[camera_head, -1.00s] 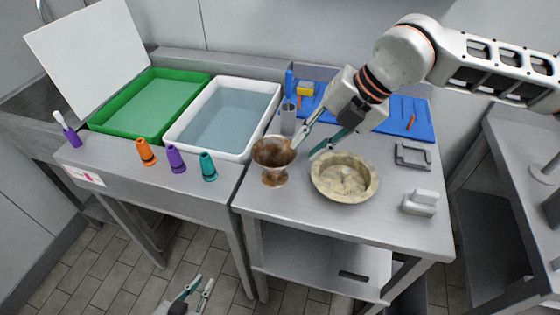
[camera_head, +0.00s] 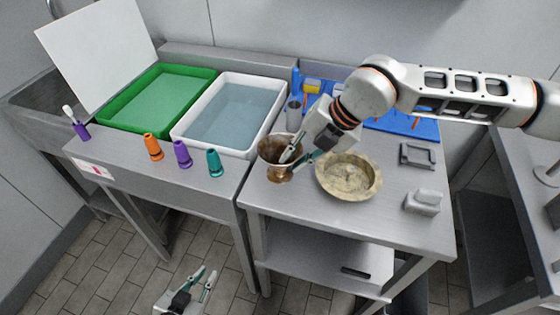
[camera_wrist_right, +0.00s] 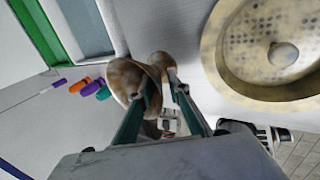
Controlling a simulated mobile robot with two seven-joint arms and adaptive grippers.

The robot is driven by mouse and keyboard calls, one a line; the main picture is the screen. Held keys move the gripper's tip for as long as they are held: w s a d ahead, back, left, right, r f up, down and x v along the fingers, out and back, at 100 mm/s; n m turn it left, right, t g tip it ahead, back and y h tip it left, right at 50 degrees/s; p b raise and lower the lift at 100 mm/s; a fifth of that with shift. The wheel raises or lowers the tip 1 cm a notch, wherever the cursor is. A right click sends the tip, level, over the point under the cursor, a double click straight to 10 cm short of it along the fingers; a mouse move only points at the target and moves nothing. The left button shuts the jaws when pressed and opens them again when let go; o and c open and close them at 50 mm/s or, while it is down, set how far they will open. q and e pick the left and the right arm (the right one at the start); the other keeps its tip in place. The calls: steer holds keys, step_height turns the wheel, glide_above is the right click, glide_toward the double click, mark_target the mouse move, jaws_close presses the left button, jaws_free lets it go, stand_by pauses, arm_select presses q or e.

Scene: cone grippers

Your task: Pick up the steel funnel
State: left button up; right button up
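The steel funnel (camera_head: 270,147) is a brown, rust-stained, flared cup on a narrow foot, standing upright near the left edge of the steel table. It also shows in the right wrist view (camera_wrist_right: 122,78). My right gripper (camera_head: 296,156) is at the funnel's right side, with one fingertip overlapping its mouth and the other beside its body. In the right wrist view its fingers (camera_wrist_right: 162,88) are apart, with part of the funnel between them. Firm contact cannot be told. My left gripper (camera_head: 203,279) is open and empty, low in front of the tables.
A mottled pale bowl (camera_head: 348,187) stands close to the right of the funnel. A grey metal cup (camera_head: 294,116) stands behind it. The white water tub (camera_head: 268,122) and several coloured cones, one teal (camera_head: 214,163), are left. A grey block (camera_head: 424,201) is at the right.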

mark_target(294, 158)
jaws_close()
steer(key=shift+r, duration=0.15)
step_height(294, 158, up, 20)
steer(key=shift+b, duration=0.45)
steer(key=shift+w+a, duration=0.1)
stand_by(0.7)
